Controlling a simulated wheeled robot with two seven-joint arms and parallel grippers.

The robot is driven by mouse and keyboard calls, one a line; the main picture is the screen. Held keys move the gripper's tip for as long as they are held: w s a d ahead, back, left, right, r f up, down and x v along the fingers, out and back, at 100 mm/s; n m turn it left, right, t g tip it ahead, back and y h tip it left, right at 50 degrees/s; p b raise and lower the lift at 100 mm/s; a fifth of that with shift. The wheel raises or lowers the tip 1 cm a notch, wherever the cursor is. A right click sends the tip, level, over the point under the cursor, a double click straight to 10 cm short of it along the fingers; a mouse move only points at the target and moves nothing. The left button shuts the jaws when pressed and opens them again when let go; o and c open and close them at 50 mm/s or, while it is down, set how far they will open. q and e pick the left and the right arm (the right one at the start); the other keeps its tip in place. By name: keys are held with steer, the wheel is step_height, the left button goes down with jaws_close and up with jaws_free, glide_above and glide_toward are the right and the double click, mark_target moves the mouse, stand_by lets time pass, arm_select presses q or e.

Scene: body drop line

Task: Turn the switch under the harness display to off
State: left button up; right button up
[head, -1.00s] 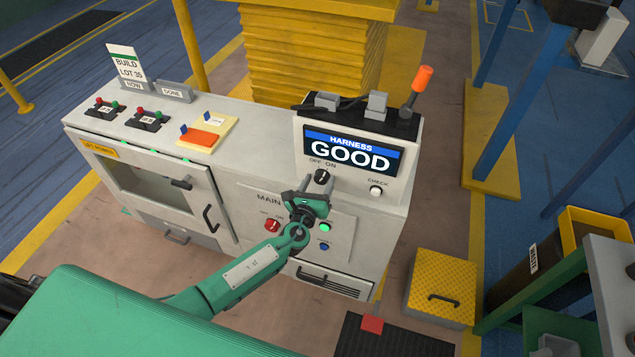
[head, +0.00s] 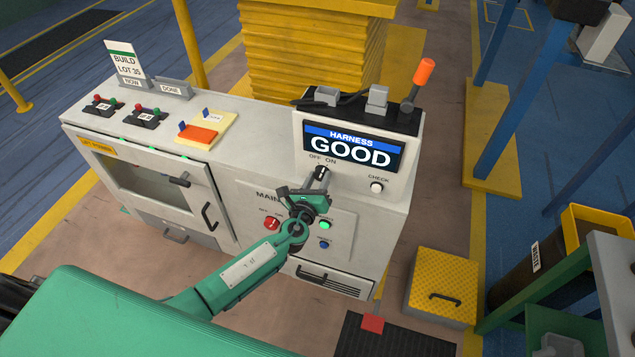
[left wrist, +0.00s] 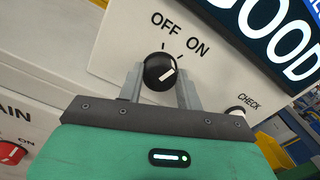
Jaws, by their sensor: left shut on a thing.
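The harness display (head: 351,150) reads "HARNESS GOOD" in the head view. The switch under it is a round black knob (left wrist: 159,72) with a white pointer line, below the OFF and ON labels. The gripper hides part of the knob in the head view. My right gripper is not in view.
A white CHECK button (head: 376,187) is right of the knob. Below are a red MAIN knob (head: 272,224), a green button (head: 325,226) and a blue button (head: 323,244), close to my left arm.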

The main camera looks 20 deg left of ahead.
arm_select(q)
steer(key=n+b, duration=0.2)
steer(key=shift+a+f+n, duration=0.1)
steer(key=shift+f+n, duration=0.2)
steer(key=n+b, duration=0.2)
steer(key=shift+n, duration=0.3)
steer(key=shift+r+n+b, duration=0.1)
steer(key=shift+n+b, duration=0.5)
steer(key=shift+r+n+b, duration=0.1)
steer(key=shift+n+b, duration=0.35)
steer(key=shift+n, duration=0.55)
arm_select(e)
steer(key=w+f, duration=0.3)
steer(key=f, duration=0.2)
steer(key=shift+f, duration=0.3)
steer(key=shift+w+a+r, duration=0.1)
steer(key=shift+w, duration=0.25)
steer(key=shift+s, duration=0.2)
arm_select(q)
steer(key=o, duration=0.8)
steer(key=shift+o, duration=0.9)
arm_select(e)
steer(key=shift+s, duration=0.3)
